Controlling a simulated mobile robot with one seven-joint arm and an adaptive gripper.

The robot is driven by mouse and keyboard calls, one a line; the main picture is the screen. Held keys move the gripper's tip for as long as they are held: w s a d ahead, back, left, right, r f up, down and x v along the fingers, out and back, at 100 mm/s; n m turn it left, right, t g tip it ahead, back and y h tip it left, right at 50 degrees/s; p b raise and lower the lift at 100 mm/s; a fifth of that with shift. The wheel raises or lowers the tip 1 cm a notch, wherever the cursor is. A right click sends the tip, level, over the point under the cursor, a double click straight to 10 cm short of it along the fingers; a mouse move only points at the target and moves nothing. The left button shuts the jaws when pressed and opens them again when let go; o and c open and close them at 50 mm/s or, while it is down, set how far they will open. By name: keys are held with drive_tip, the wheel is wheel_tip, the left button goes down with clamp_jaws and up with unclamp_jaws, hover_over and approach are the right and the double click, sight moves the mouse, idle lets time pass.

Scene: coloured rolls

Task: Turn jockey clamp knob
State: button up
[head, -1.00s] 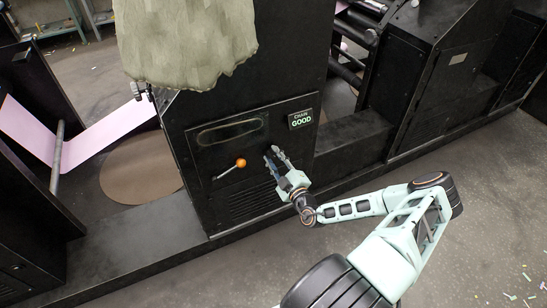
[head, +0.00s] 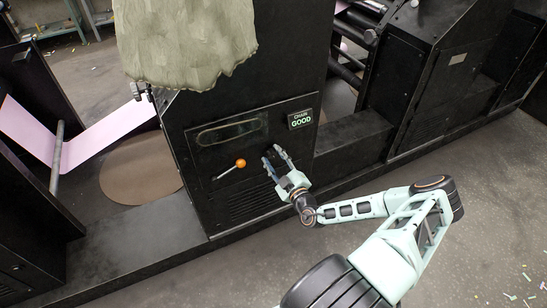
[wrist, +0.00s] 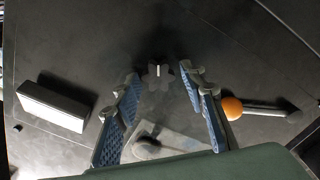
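A dark lobed knob (wrist: 158,76) with a small white mark is on the black panel in the wrist view. It lies just beyond and between the fingertips of my gripper (head: 272,153). My gripper is open, its two blue-padded fingers on either side of the knob in the picture, with a gap and no visible contact. In the head view my fingers hide the knob, and they point at the panel of the black machine cabinet (head: 222,185).
An orange ball-ended lever (head: 240,163) is on the panel left of my gripper; the wrist view shows its ball (wrist: 232,108) close to the right finger. A pale cloth-like shape (head: 185,45) hangs over the cabinet top.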

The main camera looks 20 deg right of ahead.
drive_tip(key=shift+o, duration=0.3)
drive_tip(key=shift+s, duration=0.1)
drive_tip(key=s, duration=1.2)
drive_tip(key=shift+d, duration=0.25)
drive_tip(key=shift+w, duration=0.1)
